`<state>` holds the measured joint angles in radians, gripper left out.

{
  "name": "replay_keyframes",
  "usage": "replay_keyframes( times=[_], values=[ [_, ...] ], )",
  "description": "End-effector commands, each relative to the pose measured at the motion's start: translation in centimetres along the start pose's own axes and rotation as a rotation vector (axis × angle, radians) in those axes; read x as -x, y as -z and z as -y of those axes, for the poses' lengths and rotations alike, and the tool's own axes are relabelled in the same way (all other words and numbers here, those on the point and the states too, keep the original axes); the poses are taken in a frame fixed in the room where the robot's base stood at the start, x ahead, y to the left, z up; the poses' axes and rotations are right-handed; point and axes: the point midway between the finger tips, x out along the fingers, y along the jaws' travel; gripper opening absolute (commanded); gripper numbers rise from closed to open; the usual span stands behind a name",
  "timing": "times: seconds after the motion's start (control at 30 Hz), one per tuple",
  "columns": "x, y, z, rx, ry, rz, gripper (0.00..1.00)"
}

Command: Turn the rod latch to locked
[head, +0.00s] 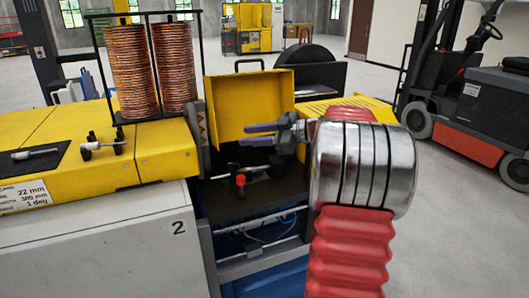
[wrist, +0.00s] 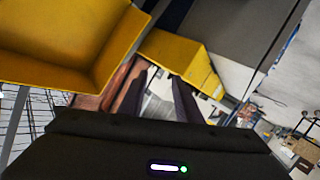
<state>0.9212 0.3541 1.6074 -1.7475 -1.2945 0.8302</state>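My gripper (head: 250,134) is in the middle of the head view, pointing left in front of the raised yellow cover (head: 240,103). Its two fingers are apart with nothing between them; they also show apart in the wrist view (wrist: 160,95). I cannot tell for sure which part is the rod latch. A small metal rod in black mounts (head: 101,145) lies on the yellow machine top, left of my gripper and apart from it. A similar rod (head: 36,154) lies on a black pad further left. A red knob (head: 240,180) stands in the open bay below my gripper.
Two copper coil stacks (head: 131,72) stand in a black rack behind the yellow top. The open bay (head: 260,200) has dark walls and a thin rod across it. A forklift (head: 465,105) stands at the right.

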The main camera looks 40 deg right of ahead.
Motion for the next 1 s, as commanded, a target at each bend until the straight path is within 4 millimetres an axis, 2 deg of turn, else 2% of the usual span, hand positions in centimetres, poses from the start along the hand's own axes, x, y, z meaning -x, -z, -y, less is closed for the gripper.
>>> replay_keyframes(
  times=[0.3,0.4,0.57,0.77,0.87,1.0],
  values=[
    [-3.4,7.5,-1.8,0.067,-0.259,-0.005,0.31],
    [-3.9,10.2,-1.9,0.071,-0.366,0.005,0.31],
    [-3.8,13.3,-1.2,0.039,-0.522,0.043,0.31],
    [-2.7,14.9,1.8,-0.052,-0.666,0.127,0.31],
    [-1.9,14.9,4.2,-0.116,-0.71,0.182,0.31],
    [-0.7,13.9,8.5,-0.215,-0.738,0.277,0.31]
  ],
)
